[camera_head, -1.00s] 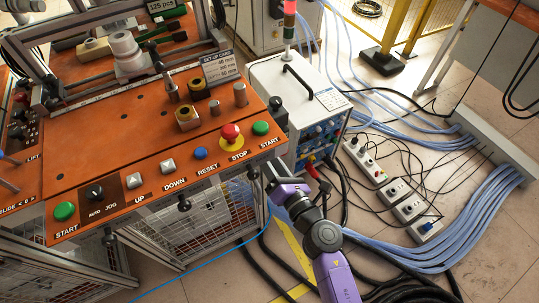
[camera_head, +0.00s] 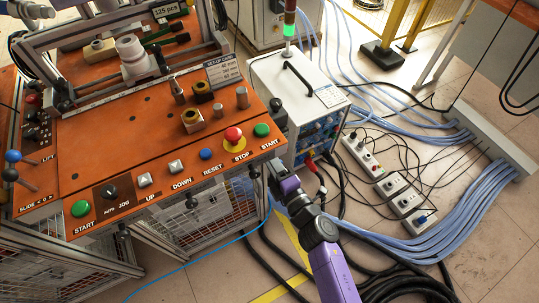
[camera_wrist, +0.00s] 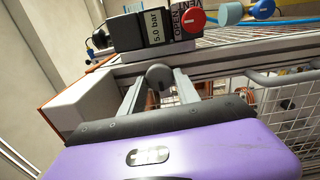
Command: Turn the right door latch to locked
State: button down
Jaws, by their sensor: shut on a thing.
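My gripper (camera_head: 270,172) is at the right front corner of the orange console, below its top edge. In the wrist view my gripper (camera_wrist: 160,92) is shut on a dark grey rounded piece, which I take to be the right door latch (camera_wrist: 158,74). It sits between the two fingers, just below a grey frame rail. The head view does not show this latch clearly, because my gripper covers that spot. Whether the latch stands at locked cannot be read. A mesh door (camera_wrist: 290,105) shows right of the fingers in the wrist view.
A red vent knob (camera_wrist: 190,20) and a "5.0 bar" label (camera_wrist: 154,27) sit just above the fingers. The console top (camera_head: 120,150) carries push buttons along its front. A white instrument box (camera_head: 285,85) stands close to the right. Cables and power strips (camera_head: 405,205) cover the floor.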

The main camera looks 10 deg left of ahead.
jog(key=shift+m, duration=0.4)
jog(key=c, duration=0.9)
grip_release()
jog(key=p+v, duration=0.1)
jog(key=v, duration=0.6)
jog(key=shift+s+d, duration=0.25)
jog(key=shift+s, duration=0.05)
jog(key=s+d+r+m+t+h, duration=0.1)
jog(key=s+d+r+m+h, duration=0.15)
jog(key=s+d+m, duration=0.55)
jog(key=s+d+r+m+t+h, duration=0.1)
jog(key=s+d+r+m+h, duration=0.3)
jog(key=s, duration=0.7)
jog(key=s+d+r+m+g+h, duration=0.1)
jog(key=s+d+r+m, duration=0.3)
jog(key=s+r+m, duration=0.1)
jog(key=s+d+r+m+g+h, duration=0.1)
jog(key=s+d+r+m+h, duration=0.1)
jog(key=s+m, duration=0.5)
notch_tip(320, 180, up, 3)
jog(key=shift+s+d+f+m, duration=0.15)
jog(key=shift+s+d+m, duration=0.15)
jog(key=shift+s+d, duration=0.5)
